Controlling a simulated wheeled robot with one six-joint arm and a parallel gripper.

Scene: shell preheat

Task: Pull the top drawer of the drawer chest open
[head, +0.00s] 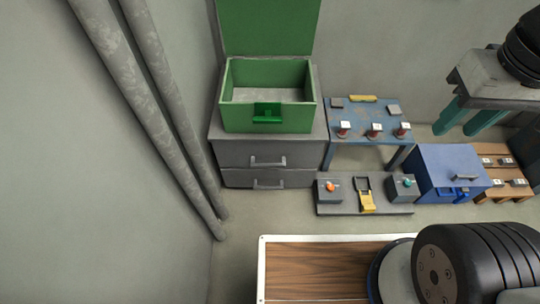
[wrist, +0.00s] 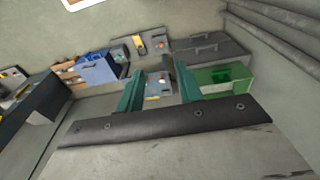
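The grey drawer chest (head: 232,155) stands against the back wall, left of centre in the head view. Its top drawer (head: 236,157) and bottom drawer (head: 235,179) look shut, each with a grey bar handle; the top handle (head: 268,163) is unobstructed. In the wrist view the chest (wrist: 207,47) appears far off and turned over. My gripper (head: 464,122) is at the upper right of the head view, well right of the chest and apart from it. Its teal fingers (wrist: 159,90) are spread in the wrist view, with nothing held between them.
A green box (head: 240,118) with a raised lid sits on the chest. A blue table (head: 350,118) stands to its right. A low grey platform (head: 335,208), a blue box (head: 440,170) and a wooden rack (head: 510,170) are further right. Pipes (head: 150,110) run along the left wall.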

